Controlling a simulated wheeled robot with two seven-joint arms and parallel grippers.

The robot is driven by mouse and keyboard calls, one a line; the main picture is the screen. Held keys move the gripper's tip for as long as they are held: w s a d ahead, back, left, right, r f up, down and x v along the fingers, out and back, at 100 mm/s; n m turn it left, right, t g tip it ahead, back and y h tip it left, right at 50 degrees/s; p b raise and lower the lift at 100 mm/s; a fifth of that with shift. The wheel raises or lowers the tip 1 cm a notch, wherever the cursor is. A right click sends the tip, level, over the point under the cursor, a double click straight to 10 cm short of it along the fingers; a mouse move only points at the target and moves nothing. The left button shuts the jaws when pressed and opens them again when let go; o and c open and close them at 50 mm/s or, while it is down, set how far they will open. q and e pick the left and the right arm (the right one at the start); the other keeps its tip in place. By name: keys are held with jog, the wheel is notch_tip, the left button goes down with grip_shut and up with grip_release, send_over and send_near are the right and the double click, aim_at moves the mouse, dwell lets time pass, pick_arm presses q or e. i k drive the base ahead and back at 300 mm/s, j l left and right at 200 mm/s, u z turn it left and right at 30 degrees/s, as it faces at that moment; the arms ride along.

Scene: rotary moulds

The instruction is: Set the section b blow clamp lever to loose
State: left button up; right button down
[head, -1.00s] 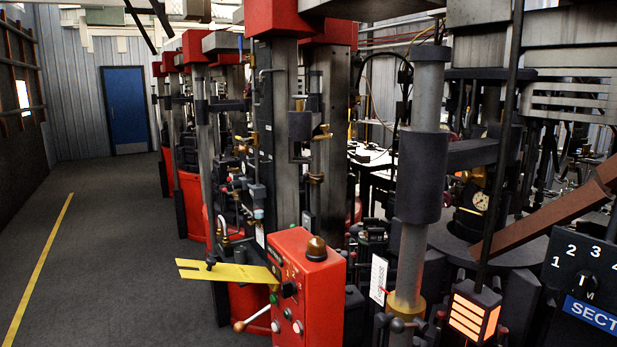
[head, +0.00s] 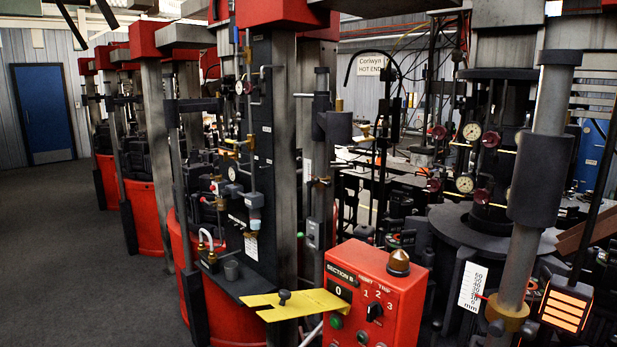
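A red control box (head: 362,298) stands at the bottom centre. It carries a "SECTION B" label, a display reading 0, a black selector knob (head: 375,311) beside the numbers 1, 2 and 3, and a brown dome on top. A yellow plate (head: 322,300) with a black knob (head: 284,297) juts out to its left. A pale rod (head: 312,334) shows below the plate, cut off by the frame's bottom edge. I cannot tell which part is the blow clamp lever, and no loose marking is readable. Neither of my grippers shows.
A row of machine sections with red bases (head: 150,215) runs back to the left. Grey floor (head: 60,270) lies open at the left, with a blue door (head: 41,112) beyond. A grey column (head: 532,185) with a scale plate (head: 473,287) and an orange-lit box (head: 566,306) stand at the right.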

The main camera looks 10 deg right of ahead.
aim_at(316, 180)
jog(key=i+j+z, duration=0.1)
jog(key=i+j, duration=0.4)
jog(key=j, duration=0.25)
jog(key=i+j+z, duration=0.15)
jog(key=j, duration=0.25)
jog(key=i+j+z, duration=0.1)
jog(key=i+j, duration=0.4)
jog(key=j, duration=0.15)
jog(key=i+j+z, duration=0.1)
jog(key=i+j, duration=0.35)
jog(key=j, duration=0.3)
jog(key=i+j+z, duration=0.1)
jog(key=j, duration=0.25)
jog(key=i+j, duration=0.3)
jog(key=i+j+z, duration=0.1)
jog(key=j, duration=0.4)
jog(key=i+j, duration=0.25)
jog(key=j, duration=0.15)
jog(key=i+j+z, duration=0.1)
jog(key=j, duration=0.3)
jog(key=i, duration=0.05)
